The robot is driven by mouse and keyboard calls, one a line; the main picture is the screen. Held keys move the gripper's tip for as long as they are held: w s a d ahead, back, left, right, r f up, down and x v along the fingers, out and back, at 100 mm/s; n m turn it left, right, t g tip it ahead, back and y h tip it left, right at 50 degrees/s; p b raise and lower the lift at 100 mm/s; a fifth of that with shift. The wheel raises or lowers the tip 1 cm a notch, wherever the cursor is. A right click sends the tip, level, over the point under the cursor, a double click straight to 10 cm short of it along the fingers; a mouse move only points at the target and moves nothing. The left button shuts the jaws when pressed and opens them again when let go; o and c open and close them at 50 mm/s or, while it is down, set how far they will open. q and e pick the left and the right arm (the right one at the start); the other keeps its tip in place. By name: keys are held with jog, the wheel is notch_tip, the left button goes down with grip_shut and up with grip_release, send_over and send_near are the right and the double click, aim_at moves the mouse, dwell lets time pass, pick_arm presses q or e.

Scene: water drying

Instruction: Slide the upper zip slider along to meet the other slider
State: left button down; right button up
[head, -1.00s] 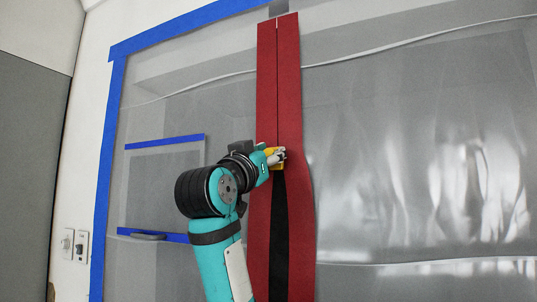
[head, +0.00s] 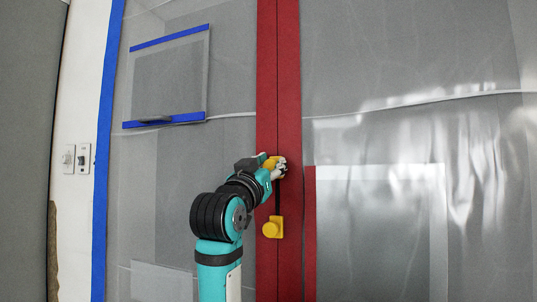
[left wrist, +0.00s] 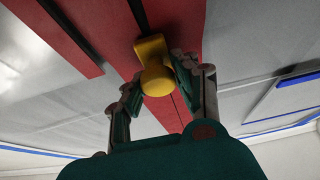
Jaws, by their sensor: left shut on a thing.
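The red zip strip (head: 279,70) runs down the plastic sheet in the head view. My left gripper (head: 277,169) is on the upper yellow slider (head: 270,162), shut on its knob and partly covering it. In the left wrist view the fingers of my left gripper (left wrist: 160,90) stand on both sides of the yellow knob (left wrist: 157,79). The lower yellow slider (head: 273,228) sits on the zip a short way below. A narrow dark gap (head: 278,202) lies between the two sliders. Above the upper slider only a thin line parts the red bands. My right gripper is not in view.
A translucent plastic sheet (head: 400,130) spans both sides of the zip. Blue tape (head: 105,180) edges its left side. A blue-taped panel (head: 170,80) is at upper left. Wall switches (head: 76,158) are at far left.

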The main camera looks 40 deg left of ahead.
aim_at(271, 205)
pick_arm(q)
notch_tip(271, 205, down, 7)
jog(key=b, duration=0.3)
jog(key=shift+d+f+b, duration=0.1)
jog(key=shift+f+b, duration=0.1)
jog(key=shift+b, duration=0.15)
jog(key=shift+f+b, duration=0.3)
jog(key=shift+f, duration=0.2)
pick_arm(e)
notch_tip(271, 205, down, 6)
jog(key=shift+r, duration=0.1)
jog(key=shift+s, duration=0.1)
pick_arm(q)
jog(key=c, duration=1)
grip_release()
jog(key=shift+w, duration=0.1)
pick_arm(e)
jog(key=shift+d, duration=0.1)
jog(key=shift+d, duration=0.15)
pick_arm(q)
jog(key=v, duration=1.2)
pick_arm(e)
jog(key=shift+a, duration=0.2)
